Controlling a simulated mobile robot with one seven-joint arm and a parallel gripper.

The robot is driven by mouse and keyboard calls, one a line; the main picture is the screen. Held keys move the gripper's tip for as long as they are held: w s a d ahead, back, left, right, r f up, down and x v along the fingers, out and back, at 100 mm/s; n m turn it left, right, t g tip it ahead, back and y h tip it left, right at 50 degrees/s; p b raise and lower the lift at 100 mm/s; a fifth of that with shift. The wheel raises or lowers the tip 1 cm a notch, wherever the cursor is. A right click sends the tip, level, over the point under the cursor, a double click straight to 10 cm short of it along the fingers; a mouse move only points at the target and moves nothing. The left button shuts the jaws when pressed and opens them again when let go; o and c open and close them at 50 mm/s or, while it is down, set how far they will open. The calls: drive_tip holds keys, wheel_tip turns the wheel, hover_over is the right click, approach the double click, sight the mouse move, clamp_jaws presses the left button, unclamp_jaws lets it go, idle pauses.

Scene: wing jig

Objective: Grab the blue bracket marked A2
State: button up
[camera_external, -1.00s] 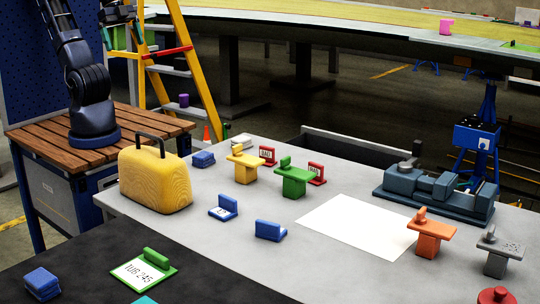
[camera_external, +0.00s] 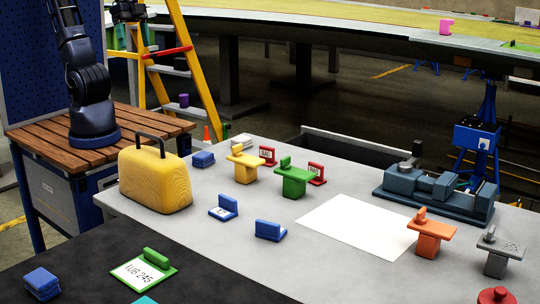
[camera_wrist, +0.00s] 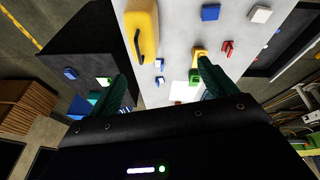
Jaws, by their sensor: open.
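A blue bracket (camera_external: 223,208) with a small white label lies on the grey table, right of the yellow case. The label is too small to read. A second blue bracket (camera_external: 270,230) lies nearer the camera and to its right, with no mark visible. Both also show in the wrist view, the labelled bracket (camera_wrist: 159,63) above the other bracket (camera_wrist: 160,80). My gripper (camera_wrist: 163,82) is open and empty, its dark green fingers wide apart, well above the table. In the external view it is at the top edge, partly cut off.
The yellow case (camera_external: 155,178) with a dark handle stands left of the brackets. Behind them are a blue block (camera_external: 203,159), a yellow stand (camera_external: 244,168), a green stand (camera_external: 292,178) and red brackets (camera_external: 316,173). A white sheet (camera_external: 357,226) lies to the right.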

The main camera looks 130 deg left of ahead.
drive_tip(key=w+f+n+g+h, duration=0.15)
drive_tip(key=w+n, duration=0.25)
drive_tip(key=w, duration=0.8)
drive_tip(key=n+g+h, duration=0.2)
drive_tip(key=n+g, duration=0.1)
drive_tip(key=n, duration=0.8)
hover_over(228, 197)
drive_tip(key=a, duration=0.3)
wheel_tip(228, 197, down, 28)
drive_tip(key=f, duration=0.1)
drive_tip(key=shift+x, duration=4.9)
drive_tip(key=shift+w+a, duration=0.15)
drive_tip(key=shift+w, duration=0.05)
drive_tip(key=c, duration=1.1)
